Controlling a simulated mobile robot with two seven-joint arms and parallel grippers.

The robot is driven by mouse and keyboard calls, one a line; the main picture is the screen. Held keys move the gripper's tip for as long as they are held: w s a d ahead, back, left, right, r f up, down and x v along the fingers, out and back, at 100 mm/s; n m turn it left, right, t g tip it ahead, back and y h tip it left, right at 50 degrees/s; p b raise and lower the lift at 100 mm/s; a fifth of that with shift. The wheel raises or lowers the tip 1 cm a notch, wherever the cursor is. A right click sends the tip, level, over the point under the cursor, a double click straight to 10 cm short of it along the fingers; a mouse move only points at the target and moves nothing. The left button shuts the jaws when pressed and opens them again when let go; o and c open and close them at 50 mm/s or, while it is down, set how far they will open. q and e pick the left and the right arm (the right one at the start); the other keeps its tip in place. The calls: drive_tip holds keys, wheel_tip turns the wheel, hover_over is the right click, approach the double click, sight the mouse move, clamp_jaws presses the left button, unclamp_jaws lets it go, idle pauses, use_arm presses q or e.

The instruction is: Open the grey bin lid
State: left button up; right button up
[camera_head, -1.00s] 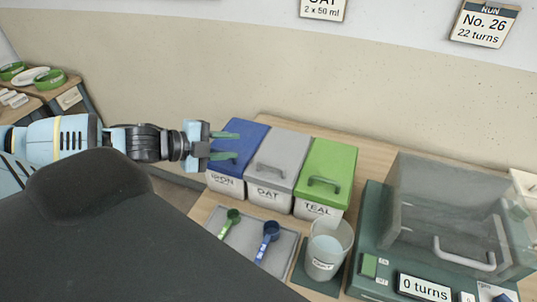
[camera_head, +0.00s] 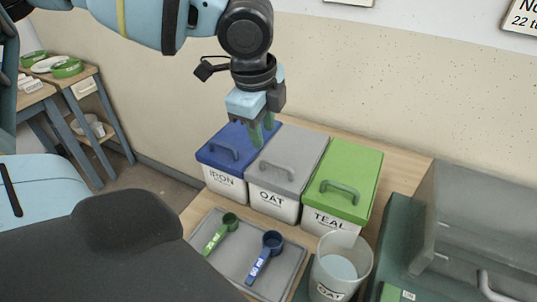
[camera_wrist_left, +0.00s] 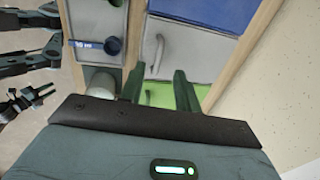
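The grey bin lid (camera_head: 297,150) lies shut on the bin marked OAT (camera_head: 271,202), between the blue and green lids. Its handle (camera_head: 278,171) is at the front of the lid. My left gripper (camera_head: 262,134) is above the back of the blue and grey lids, fingers pointing down. In the left wrist view, its two green fingers (camera_wrist_left: 158,88) are apart with nothing between them. The grey lid (camera_wrist_left: 190,52) and its handle (camera_wrist_left: 154,54) appear beyond the fingertips there.
The blue-lidded IRON bin (camera_head: 232,150) and green-lidded TEAL bin (camera_head: 352,175) flank the grey one closely. In front are a tray (camera_head: 215,262) with a green scoop (camera_head: 221,232) and blue scoop (camera_head: 265,255), and a clear OAT cup (camera_head: 341,268). A wall rises behind.

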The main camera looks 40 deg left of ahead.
sight(267, 159)
use_arm(q)
drive_tip(key=shift+w+a+f+b, duration=0.15)
drive_tip(key=shift+w+f, duration=0.1)
drive_tip(key=shift+f, duration=1.05)
drive_tip(key=shift+w+f+b, duration=0.2)
drive_tip(key=shift+w+f, duration=0.05)
drive_tip(key=shift+f, duration=1)
drive_tip(key=shift+w+a+f+b, duration=0.15)
drive_tip(key=shift+w+f, duration=0.1)
drive_tip(key=shift+f, duration=1.05)
drive_tip(key=shift+d, duration=0.1)
clamp_jaws()
